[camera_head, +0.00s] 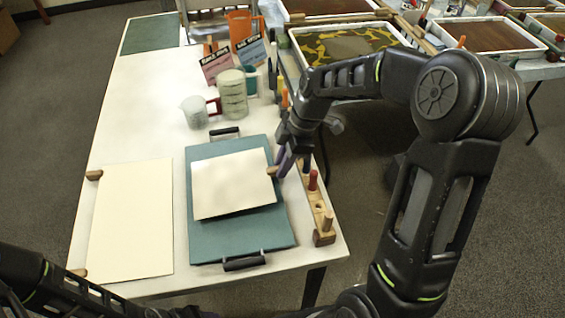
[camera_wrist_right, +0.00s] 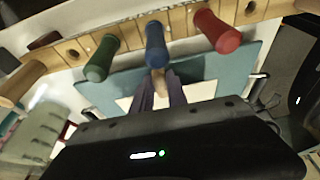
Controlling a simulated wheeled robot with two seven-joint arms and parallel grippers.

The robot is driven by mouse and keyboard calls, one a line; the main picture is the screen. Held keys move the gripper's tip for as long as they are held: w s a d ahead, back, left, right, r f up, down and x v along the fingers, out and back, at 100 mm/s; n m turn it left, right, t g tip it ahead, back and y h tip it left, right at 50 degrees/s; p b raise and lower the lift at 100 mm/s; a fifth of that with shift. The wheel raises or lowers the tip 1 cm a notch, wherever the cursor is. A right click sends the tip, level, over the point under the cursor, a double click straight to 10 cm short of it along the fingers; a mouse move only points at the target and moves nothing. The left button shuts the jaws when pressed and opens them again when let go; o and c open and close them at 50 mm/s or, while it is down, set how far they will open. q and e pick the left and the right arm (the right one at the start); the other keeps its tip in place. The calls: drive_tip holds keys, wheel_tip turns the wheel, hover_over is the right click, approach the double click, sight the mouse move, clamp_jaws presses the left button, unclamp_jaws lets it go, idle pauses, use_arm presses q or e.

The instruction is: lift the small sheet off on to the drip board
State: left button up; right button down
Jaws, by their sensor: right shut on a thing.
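The small cream sheet (camera_head: 232,183) is over the teal board with two black handles (camera_head: 222,247). A thin dark line shows along its lower edge; I cannot tell whether it lies flat or is slightly raised. A small wooden tab (camera_head: 272,171) is at its right edge. My right gripper (camera_head: 281,164) is at that tab, its fingers shut on it. In the right wrist view the gripper (camera_wrist_right: 160,92) has the wooden tab (camera_wrist_right: 159,84) between its fingers, with the sheet (camera_wrist_right: 125,103) partly hidden behind. My left gripper is out of view; only its arm shows at lower left.
A larger cream sheet (camera_head: 132,222) with wooden tabs lies at left. A wooden rack (camera_head: 324,238) of coloured handles runs along the table's right edge, close to my right gripper. Measuring jugs (camera_head: 233,95) and cards stand behind. A marbled tray (camera_head: 345,45) is beyond.

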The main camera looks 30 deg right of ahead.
drive_tip(key=shift+f+b, duration=0.7)
drive_tip(key=shift+f, duration=0.35)
drive_tip(key=c, duration=1.2)
unclamp_jaws()
drive_tip(key=shift+c, duration=0.2)
drive_tip(key=shift+o, duration=0.6)
drive_tip(key=shift+o, duration=1.4)
drive_tip(key=shift+r, duration=0.15)
drive_tip(key=p+v, duration=0.5)
drive_tip(key=v, duration=0.3)
drive_tip(key=shift+r, duration=0.4)
drive_tip(key=shift+a, duration=0.1)
